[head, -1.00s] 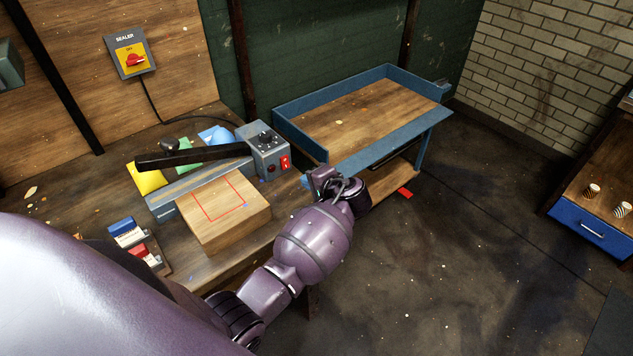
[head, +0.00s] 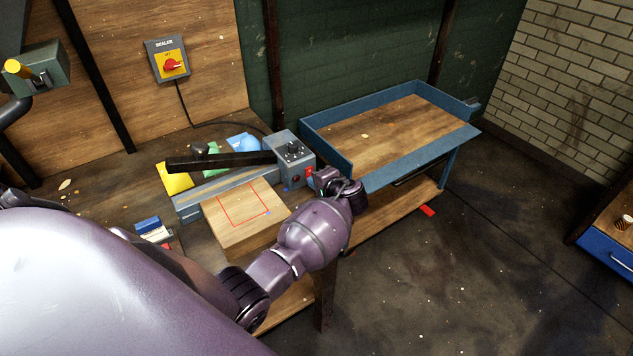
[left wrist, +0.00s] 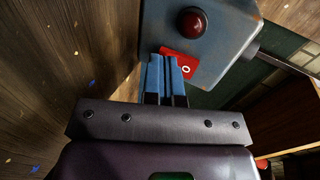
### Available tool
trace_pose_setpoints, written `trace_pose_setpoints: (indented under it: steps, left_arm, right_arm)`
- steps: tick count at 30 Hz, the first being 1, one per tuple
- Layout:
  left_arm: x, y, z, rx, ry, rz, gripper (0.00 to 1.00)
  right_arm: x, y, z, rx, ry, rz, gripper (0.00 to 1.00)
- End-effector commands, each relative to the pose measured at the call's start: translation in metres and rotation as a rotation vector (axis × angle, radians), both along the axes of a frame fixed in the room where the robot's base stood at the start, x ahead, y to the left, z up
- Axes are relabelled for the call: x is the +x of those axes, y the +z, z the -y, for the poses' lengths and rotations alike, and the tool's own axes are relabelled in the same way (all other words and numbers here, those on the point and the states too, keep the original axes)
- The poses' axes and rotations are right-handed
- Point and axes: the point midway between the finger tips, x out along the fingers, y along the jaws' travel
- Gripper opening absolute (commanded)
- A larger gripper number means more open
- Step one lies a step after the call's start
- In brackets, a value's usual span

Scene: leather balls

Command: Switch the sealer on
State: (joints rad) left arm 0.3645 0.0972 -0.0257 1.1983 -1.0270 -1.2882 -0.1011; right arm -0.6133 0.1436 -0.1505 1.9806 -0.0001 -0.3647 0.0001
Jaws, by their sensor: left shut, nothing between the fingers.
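The sealer has a grey-blue control box (head: 292,158) with a black knob on top, a red lamp and a red rocker switch (head: 309,174) on its front. A long black arm (head: 222,161) lies above its bar. In the left wrist view the red lamp (left wrist: 192,22) and the red rocker (left wrist: 182,66) with a white "O" show; the fingers hide part of the rocker. My left gripper (head: 318,180) is shut and empty, its blue fingertips (left wrist: 165,60) right in front of the rocker. I cannot tell whether they touch it. My right gripper is not in view.
A wall switch (head: 167,62) labelled SEALER has a red knob on a yellow plate, with a cable running down behind the bench. A wooden block (head: 240,222) stands before the sealer. A blue-edged table (head: 400,155) is close at the right. Open floor lies front right.

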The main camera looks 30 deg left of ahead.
Motion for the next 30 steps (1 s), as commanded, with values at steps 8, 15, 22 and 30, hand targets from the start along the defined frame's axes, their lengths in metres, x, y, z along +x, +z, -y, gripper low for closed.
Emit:
trace_pose_setpoints:
  steps: [8, 15, 22, 30]
  left_arm:
    - [0.002, -0.003, -0.004, 0.045, 0.0, 0.019, 0.0]
    - [0.002, 0.0, -0.004, 0.043, 0.0, 0.019, 0.0]
    - [0.002, 0.009, -0.004, 0.045, 0.001, 0.02, 0.0]
    - [0.002, 0.017, -0.004, 0.045, 0.001, 0.02, 0.0]
  right_arm:
    - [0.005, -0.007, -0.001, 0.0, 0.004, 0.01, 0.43]
    - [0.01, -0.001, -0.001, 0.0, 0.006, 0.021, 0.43]
    - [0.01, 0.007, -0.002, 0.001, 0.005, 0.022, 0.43]
    - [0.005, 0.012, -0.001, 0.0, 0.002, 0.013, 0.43]
